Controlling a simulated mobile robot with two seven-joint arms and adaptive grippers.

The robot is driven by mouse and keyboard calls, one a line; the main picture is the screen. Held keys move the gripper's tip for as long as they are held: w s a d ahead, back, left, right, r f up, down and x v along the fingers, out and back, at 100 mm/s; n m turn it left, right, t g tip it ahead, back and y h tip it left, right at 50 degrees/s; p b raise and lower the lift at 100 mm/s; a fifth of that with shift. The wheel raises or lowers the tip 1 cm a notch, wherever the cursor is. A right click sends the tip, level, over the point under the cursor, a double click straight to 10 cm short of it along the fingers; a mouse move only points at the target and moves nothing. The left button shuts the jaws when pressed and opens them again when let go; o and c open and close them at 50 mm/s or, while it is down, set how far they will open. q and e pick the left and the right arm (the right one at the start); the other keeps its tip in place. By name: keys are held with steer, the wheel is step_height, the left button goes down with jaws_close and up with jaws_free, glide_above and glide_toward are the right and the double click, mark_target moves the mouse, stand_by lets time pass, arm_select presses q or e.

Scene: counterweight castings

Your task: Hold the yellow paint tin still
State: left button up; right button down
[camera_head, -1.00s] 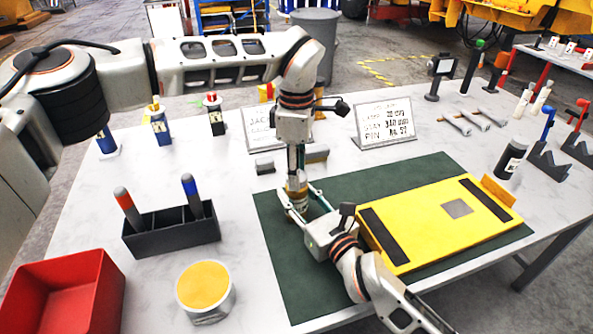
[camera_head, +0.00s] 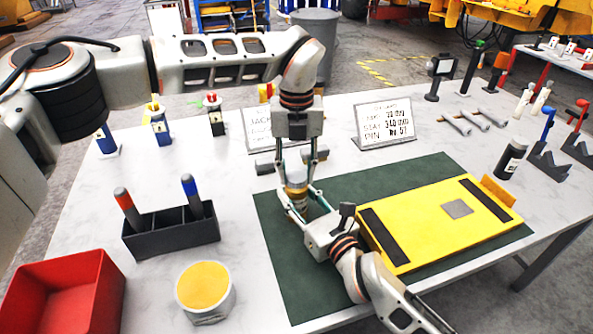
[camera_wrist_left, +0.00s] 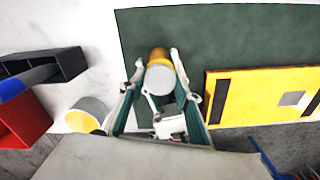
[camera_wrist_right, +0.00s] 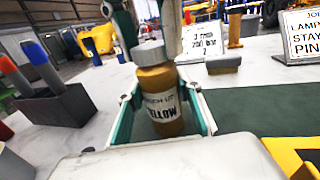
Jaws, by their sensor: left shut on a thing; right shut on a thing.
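My right gripper (camera_head: 302,202) reaches in low from the front and is shut on the tin's body, one finger on each side. My left gripper (camera_head: 297,172) points down from above and is shut on the lid. The pale lid also shows between its fingers in the left wrist view (camera_wrist_left: 162,78).
A yellow panel (camera_head: 430,226) lies on the mat to the right. A black holder with markers (camera_head: 170,236), a white tub with a yellow top (camera_head: 204,288) and a red bin (camera_head: 65,290) are at left. Signs (camera_head: 385,124) stand behind.

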mark_target(297, 175)
arm_select(q)
steer(key=n, duration=0.5)
steer(key=shift+n, duration=0.3)
steer(key=n, duration=0.4)
steer(key=shift+n, duration=0.3)
steer(key=shift+r, duration=0.3)
steer(key=shift+r, duration=0.75)
steer(key=shift+r, duration=0.15)
steer(key=shift+r, duration=1.95)
arm_select(e)
steer(key=c, duration=1.3)
jaws_free()
